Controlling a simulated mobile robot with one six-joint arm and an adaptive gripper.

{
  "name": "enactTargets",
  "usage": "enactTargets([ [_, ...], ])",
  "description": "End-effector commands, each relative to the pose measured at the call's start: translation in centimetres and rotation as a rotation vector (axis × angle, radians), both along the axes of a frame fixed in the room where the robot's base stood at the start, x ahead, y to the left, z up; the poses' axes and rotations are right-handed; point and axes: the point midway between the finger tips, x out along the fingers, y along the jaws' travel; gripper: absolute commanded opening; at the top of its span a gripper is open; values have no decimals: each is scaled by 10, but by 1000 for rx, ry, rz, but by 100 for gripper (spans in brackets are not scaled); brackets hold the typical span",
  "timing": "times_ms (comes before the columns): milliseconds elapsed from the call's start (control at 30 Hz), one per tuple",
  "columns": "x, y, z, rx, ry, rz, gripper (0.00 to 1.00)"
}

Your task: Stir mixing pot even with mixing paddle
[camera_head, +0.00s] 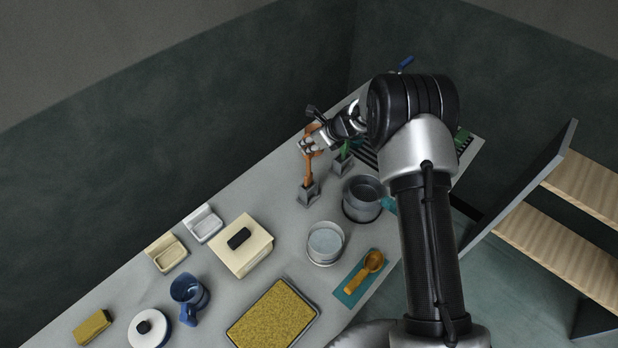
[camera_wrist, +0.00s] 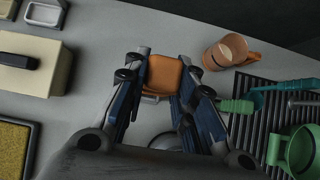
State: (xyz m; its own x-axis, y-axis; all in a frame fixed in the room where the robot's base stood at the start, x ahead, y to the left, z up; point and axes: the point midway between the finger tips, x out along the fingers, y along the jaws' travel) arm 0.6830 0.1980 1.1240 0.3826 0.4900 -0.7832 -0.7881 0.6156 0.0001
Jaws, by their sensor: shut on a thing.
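My gripper (camera_head: 311,147) is shut on the upper part of an orange paddle (camera_head: 307,171). The paddle stands upright, its lower end in a small grey holder (camera_head: 307,194). In the wrist view its orange top (camera_wrist: 163,75) sits between my fingers (camera_wrist: 160,85). A dark grey pot (camera_head: 362,202) stands right of the holder, near my arm. A lighter round pot (camera_head: 325,257) with pale blue contents (camera_head: 325,240) stands nearer the front. I cannot tell which is the mixing pot. The holder is mostly hidden in the wrist view.
A green tool (camera_head: 343,153) stands in a second holder beside the paddle. An orange mug (camera_wrist: 223,52), black rack (camera_wrist: 252,125) and green cup (camera_wrist: 300,150) lie to the right in the wrist view. A cream box (camera_head: 240,255), blue jug (camera_head: 187,296) and orange scoop (camera_head: 364,272) are on the table.

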Motion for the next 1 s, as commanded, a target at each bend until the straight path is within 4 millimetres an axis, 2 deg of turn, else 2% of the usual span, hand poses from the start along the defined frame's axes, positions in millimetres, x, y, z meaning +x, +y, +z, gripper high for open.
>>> enactTargets([
  [467,0,0,5,0,0,1,0],
  [1000,0,0,26,0,-1,1,0],
])
